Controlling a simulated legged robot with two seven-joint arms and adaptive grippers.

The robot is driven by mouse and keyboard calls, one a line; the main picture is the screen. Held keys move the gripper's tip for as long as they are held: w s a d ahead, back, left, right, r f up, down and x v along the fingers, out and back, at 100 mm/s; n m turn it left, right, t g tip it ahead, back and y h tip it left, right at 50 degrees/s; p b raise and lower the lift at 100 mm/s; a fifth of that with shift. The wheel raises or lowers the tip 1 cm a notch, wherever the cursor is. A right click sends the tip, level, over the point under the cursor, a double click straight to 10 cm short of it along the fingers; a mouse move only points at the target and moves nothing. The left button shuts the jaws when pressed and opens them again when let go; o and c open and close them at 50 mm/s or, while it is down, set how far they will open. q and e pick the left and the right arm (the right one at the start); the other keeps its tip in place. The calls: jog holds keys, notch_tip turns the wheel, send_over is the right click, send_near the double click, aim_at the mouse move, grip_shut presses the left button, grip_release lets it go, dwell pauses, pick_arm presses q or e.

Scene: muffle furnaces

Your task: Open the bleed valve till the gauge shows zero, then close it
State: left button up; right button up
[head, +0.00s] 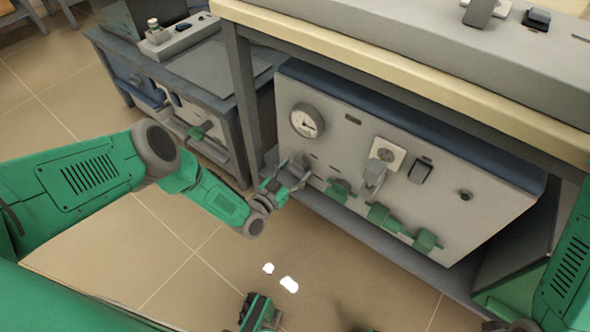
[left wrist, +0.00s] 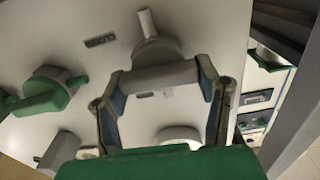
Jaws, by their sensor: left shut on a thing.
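My left gripper (head: 298,172) is at the lower left of the front panel, below the gauge. In the left wrist view (left wrist: 161,80) its two fingers are shut on a grey valve handle (left wrist: 165,76), one on each end. I take this handle to be the bleed valve; a grey stem shows beyond it. In the head view the fingers largely hide it. The round gauge (head: 307,121) has a white dial and a dark needle, too small to read.
Green-handled valves (head: 378,214) line the panel's lower edge; one is close beside my left gripper in the left wrist view (left wrist: 45,94). A socket (head: 386,154) and switch sit above. The table leg (head: 243,95) stands left of the panel. Tiled floor is open in front.

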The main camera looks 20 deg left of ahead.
pick_arm(q)
jog(key=m, duration=0.4)
jog(key=shift+s+d+f+m+p, duration=0.1)
jog(key=shift+s+d+m+p, duration=0.1)
jog(key=shift+m+p, duration=0.15)
jog(key=m, duration=0.4)
jog(key=shift+d+f+m, duration=0.1)
jog(key=shift+f+m, duration=0.05)
jog(key=shift+m, duration=0.1)
jog(key=m, duration=0.3)
jog(key=shift+f+m, duration=0.15)
jog(key=shift+m, duration=0.15)
jog(key=shift+s+f+m, duration=0.1)
jog(key=shift+m, duration=1.05)
jog(key=shift+s+f+m, duration=0.1)
jog(key=shift+m, duration=1.05)
jog(key=o, duration=1.2)
jog(key=shift+c, duration=0.2)
jog(key=shift+w, duration=0.15)
jog(key=shift+r, duration=0.1)
jog(key=v, duration=1.2)
